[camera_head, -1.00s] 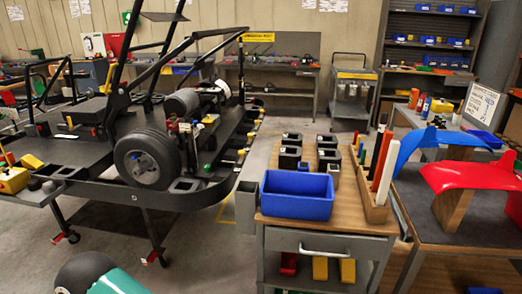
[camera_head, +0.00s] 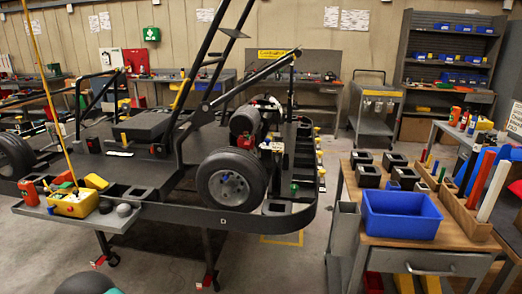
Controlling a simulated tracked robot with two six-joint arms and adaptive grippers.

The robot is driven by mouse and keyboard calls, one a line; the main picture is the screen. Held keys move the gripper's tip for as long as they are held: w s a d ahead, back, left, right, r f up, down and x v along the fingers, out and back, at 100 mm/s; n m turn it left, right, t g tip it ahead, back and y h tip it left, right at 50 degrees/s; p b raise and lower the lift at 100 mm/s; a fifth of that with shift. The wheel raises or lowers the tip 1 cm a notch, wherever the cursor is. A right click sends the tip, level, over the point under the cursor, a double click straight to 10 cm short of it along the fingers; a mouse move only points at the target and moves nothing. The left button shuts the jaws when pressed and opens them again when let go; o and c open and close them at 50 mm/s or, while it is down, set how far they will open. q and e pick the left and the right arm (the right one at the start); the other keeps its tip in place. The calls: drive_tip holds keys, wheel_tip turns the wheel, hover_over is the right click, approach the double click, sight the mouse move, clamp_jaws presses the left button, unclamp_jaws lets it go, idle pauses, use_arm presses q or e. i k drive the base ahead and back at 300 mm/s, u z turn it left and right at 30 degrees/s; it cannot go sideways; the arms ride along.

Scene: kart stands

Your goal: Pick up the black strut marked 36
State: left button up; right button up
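Several upright struts stand in a wooden rack (camera_head: 457,207) on the right-hand bench.
A blue bin (camera_head: 400,228) and several black square holders (camera_head: 367,176) stand on the bench beside the rack. A kart frame with a black wheel (camera_head: 231,180) fills the middle. A yellow box (camera_head: 75,205) sits at left. Floor shows between kart and bench.

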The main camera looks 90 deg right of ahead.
sight(481, 136)
drive_tip(key=u, duration=0.55)
drive_tip(key=i, duration=0.25)
drive_tip(key=z, duration=2.05)
drive_tip(key=i, duration=0.2)
drive_tip(key=z, duration=2)
drive_tip(key=i, duration=0.2)
drive_tip(key=z, duration=1.65)
drive_tip(key=k, duration=0.45)
drive_tip(key=z, duration=0.4)
drive_tip(key=i, duration=1.55)
drive_tip(key=u, duration=0.5)
